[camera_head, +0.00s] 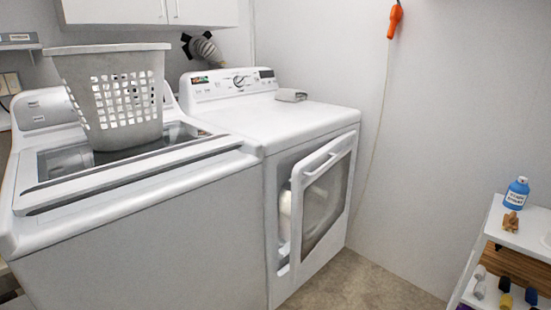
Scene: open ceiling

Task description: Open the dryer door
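The white dryer (300,117) stands against the back wall, right of the washer. Its front door (346,160) has a white frame, a dark window and a handle bar along its upper part. The door stands partly open. Its left edge is swung out from the body, and a gap shows the dark drum opening with something whitish inside (285,205). The right edge of the door is close to the dryer's right side. My gripper is not in view, so nothing of mine is seen touching the door.
A grey laundry basket (116,97) sits on the white washer (150,235) at left. A folded grey cloth (291,95) lies on the dryer. A white shelf (520,238) with a blue bottle (516,193) stands at right. Bare floor (365,285) lies between dryer and shelf.

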